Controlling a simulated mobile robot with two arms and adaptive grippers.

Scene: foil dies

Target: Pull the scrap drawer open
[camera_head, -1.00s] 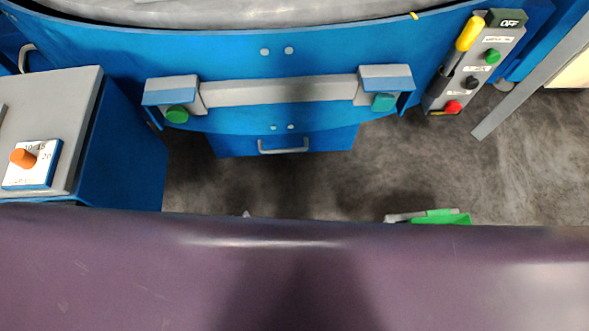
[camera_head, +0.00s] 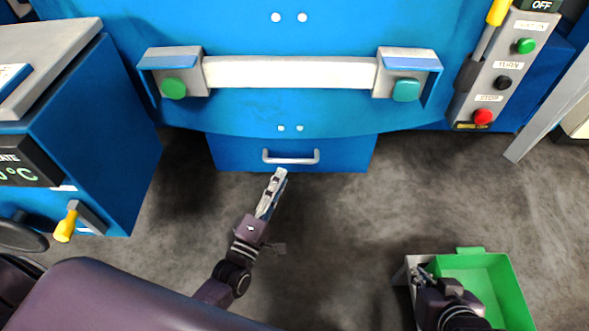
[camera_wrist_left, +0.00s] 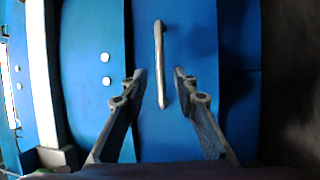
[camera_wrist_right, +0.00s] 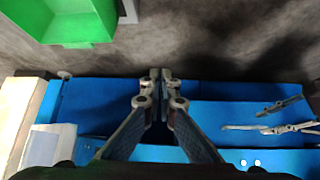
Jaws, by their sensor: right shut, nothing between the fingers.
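The scrap drawer (camera_head: 235,152) is a blue box front low under the blue machine. Its grey bar handle (camera_head: 291,161) runs across the front; the handle also shows in the left wrist view (camera_wrist_left: 160,65). My left gripper (camera_head: 279,173) is just in front of the handle. In the left wrist view my left gripper (camera_wrist_left: 160,75) is open, with the handle between its spread fingers; contact cannot be told. My right gripper (camera_head: 422,274) is at the left side of the green bin (camera_head: 505,290), away from the drawer. In the right wrist view its fingertips (camera_wrist_right: 160,74) are together and empty.
Above the drawer is a grey bar (camera_head: 290,73) with green buttons at its ends. A control panel (camera_head: 497,70) stands at right. A blue cabinet (camera_head: 100,130) with a yellow-handled lever (camera_head: 66,224) stands at left. The grey floor (camera_head: 345,230) before the drawer is clear.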

